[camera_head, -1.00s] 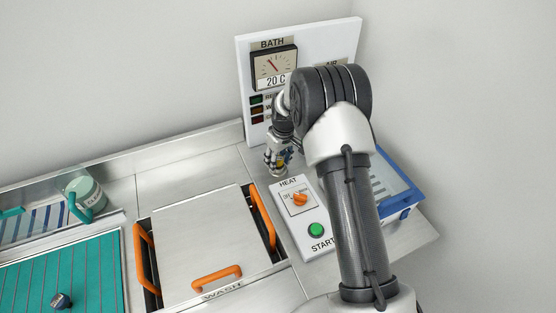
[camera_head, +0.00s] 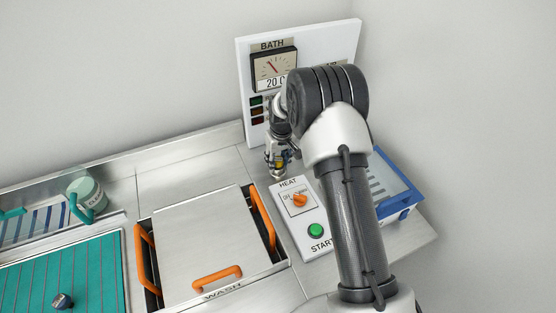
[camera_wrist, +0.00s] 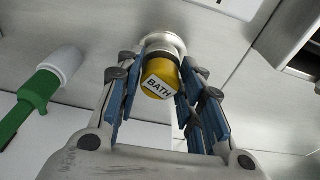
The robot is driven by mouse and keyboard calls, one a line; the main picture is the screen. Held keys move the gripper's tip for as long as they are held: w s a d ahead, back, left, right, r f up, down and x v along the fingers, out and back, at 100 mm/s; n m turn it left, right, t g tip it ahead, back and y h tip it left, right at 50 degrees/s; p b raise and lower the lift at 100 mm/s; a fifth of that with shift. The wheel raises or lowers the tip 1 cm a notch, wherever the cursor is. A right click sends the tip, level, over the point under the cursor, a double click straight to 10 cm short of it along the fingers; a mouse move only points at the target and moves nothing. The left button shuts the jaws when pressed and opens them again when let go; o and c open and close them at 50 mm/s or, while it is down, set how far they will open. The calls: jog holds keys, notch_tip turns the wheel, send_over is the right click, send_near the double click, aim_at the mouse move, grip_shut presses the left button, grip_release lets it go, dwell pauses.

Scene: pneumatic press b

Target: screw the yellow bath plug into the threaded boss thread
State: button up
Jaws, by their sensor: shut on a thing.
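The yellow bath plug (camera_wrist: 160,77), with a white BATH label, is between the fingers of my gripper (camera_wrist: 157,92) in the wrist view. My gripper is shut on it. The plug's far end meets a round pale metal boss (camera_wrist: 164,41); they look touching or nearly so, and the thread itself is hidden. In the head view my gripper (camera_head: 277,166) is low in front of the white BATH panel, behind the HEAT box. Only a small bit of yellow shows there.
The HEAT box (camera_head: 305,228) with an orange knob and green button stands close to my gripper. The WASH lid (camera_head: 195,235) with orange handles is left of it. A blue-rimmed bin (camera_head: 408,190) is right of my arm. A green-and-white fitting (camera_wrist: 45,90) shows in the wrist view.

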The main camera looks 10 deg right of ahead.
jog(key=shift+f+m, duration=0.1)
jog(key=shift+m, duration=0.3)
jog(key=shift+c, duration=0.5)
jog(key=shift+s, duration=0.1)
jog(key=shift+f+m, duration=0.1)
jog(key=shift+m, duration=0.8)
jog(key=shift+s, duration=0.1)
